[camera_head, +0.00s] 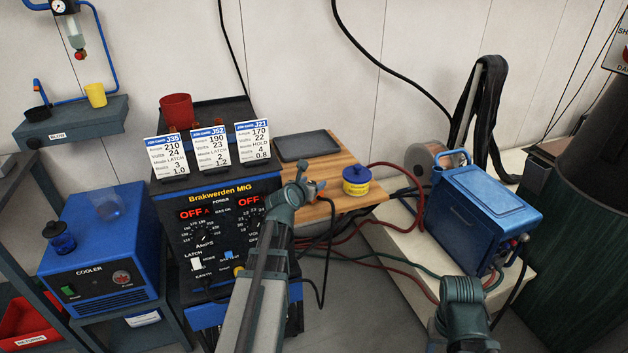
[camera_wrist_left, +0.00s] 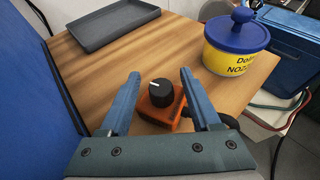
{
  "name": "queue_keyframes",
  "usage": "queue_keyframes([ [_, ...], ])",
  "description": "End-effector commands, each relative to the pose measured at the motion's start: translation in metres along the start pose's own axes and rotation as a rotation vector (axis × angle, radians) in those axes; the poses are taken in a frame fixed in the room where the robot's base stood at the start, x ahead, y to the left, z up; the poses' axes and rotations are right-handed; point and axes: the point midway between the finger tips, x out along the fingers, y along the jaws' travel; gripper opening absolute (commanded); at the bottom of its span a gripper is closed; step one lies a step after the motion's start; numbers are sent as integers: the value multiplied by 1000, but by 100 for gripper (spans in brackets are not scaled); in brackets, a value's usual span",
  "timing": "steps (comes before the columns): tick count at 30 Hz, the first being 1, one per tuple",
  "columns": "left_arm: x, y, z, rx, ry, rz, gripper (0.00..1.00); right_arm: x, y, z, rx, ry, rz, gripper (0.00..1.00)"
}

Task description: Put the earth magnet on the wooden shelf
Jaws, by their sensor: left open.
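The earth magnet (camera_wrist_left: 160,105) is an orange-red block with a black knob on top and a white mark on the knob. In the left wrist view it is on the wooden shelf (camera_wrist_left: 180,35), near the shelf's front edge. My left gripper (camera_wrist_left: 160,75) is open, with its blue fingers on either side of the magnet and a gap to each. In the head view my left gripper (camera_head: 309,187) is over the shelf's front left part and partly hides the magnet (camera_head: 320,185). A black cable runs beside the magnet. My right gripper does not show, only part of my right arm.
A dark tray (camera_head: 307,146) lies at the back of the shelf. A yellow tub with a blue lid (camera_head: 356,181) stands right of the magnet. The welder (camera_head: 222,205) with upright cards is on the left. A blue case (camera_head: 485,215) stands on the right. Hoses run below.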

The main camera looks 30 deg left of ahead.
Motion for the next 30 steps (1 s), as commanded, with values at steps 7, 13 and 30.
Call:
queue_keyframes([
  [7,-57,-2,3,0,-1,0,64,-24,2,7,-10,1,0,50],
  [13,-83,-1,2,1,0,0,64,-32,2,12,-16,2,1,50],
  [30,-91,-10,-2,44,13,-18,64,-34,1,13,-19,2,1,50],
])
